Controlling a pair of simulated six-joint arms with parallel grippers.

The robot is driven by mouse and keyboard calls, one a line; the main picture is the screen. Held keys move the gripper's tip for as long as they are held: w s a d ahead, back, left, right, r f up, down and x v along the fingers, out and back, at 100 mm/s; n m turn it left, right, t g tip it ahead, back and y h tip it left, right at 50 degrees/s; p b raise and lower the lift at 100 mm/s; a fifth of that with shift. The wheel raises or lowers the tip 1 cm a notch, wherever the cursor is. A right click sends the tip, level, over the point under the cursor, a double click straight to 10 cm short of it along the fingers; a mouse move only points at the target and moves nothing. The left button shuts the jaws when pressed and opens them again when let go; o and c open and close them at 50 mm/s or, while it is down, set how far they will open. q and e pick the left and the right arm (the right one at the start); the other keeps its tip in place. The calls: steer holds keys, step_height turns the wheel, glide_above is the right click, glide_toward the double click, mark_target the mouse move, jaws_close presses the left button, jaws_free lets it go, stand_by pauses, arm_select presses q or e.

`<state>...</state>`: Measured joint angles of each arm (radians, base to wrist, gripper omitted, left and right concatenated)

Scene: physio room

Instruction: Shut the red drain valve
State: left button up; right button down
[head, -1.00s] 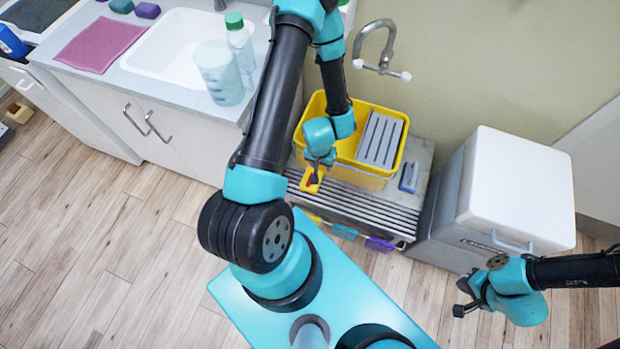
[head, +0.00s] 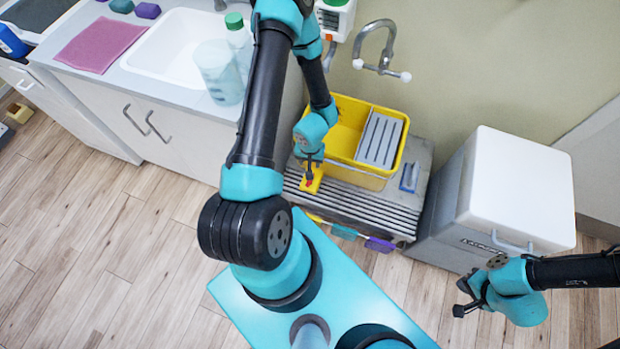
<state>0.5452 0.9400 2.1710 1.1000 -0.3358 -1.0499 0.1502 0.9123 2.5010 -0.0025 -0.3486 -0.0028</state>
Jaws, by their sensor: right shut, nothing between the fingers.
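A small red piece (head: 309,182), likely the drain valve's handle, shows on a yellow fitting (head: 316,186) at the front left of the yellow tub (head: 345,112). My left gripper (head: 310,170) points down right over it. The gripper hides part of the red piece, and I cannot tell whether its fingers touch it or are open. My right gripper (head: 461,298) is shut and empty, off to the right over the floor, well apart from the tub.
The tub stands on a grey ridged stand (head: 360,212), with a grey ribbed plate (head: 381,139) in it. A metal tap (head: 376,50) is above. A white-lidded bin (head: 515,185) stands right. A counter with a white sink (head: 175,50) is left.

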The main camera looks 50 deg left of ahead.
arm_select(q)
step_height(320, 180, down, 16)
steer(key=shift+f, duration=0.15)
stand_by(0.6)
steer(key=shift+c, duration=0.5)
jaws_close()
